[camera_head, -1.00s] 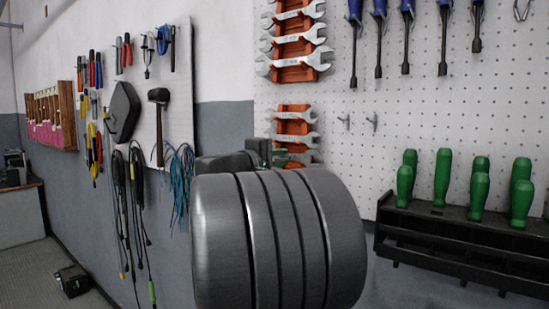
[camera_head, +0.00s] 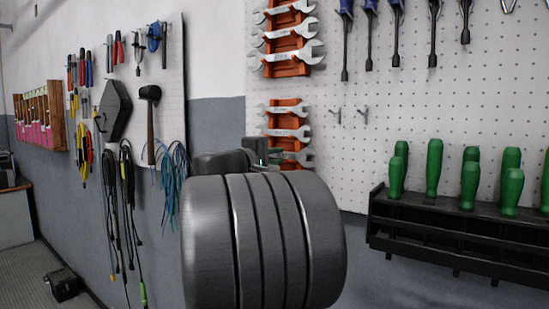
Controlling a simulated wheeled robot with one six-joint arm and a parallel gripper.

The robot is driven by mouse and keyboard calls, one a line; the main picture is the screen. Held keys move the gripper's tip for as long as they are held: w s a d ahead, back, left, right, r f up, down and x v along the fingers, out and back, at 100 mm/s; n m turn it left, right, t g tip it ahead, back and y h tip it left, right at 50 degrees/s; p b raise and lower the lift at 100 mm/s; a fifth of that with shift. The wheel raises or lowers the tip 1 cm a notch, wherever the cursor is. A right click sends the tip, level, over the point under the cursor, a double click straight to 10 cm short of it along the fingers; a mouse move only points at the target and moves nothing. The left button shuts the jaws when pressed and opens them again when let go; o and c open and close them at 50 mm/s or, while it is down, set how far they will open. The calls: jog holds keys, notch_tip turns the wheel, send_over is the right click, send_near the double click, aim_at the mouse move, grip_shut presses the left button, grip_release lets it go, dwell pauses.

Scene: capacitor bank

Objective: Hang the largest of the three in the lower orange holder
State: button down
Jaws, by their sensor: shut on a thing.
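The lower orange holder (camera_head: 286,123) is on the white pegboard, below the upper orange holder (camera_head: 285,65). Silver wrenches show across both holders. The lowest wrench (camera_head: 300,158) shows at the lower holder's bottom, its left part hidden. My gripper (camera_head: 262,158) is at that lower left edge, mostly hidden behind my large grey arm link. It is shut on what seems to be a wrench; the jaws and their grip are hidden. I cannot tell whether the lowest wrench is held or hangs on the holder.
Two empty metal hooks (camera_head: 348,115) stick out right of the lower holder. A black rack (camera_head: 430,235) with green-handled tools (camera_head: 433,167) stands out at right. Blue-handled drivers (camera_head: 397,30) hang above. A hammer (camera_head: 150,120) and cables hang on the left wall.

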jog(key=c, duration=1.3)
grip_release()
jog(key=b+v, duration=0.2)
jog(key=v, duration=1.1)
jog(key=shift+s+a+b, duration=0.25)
jog(key=shift+s+b, duration=0.1)
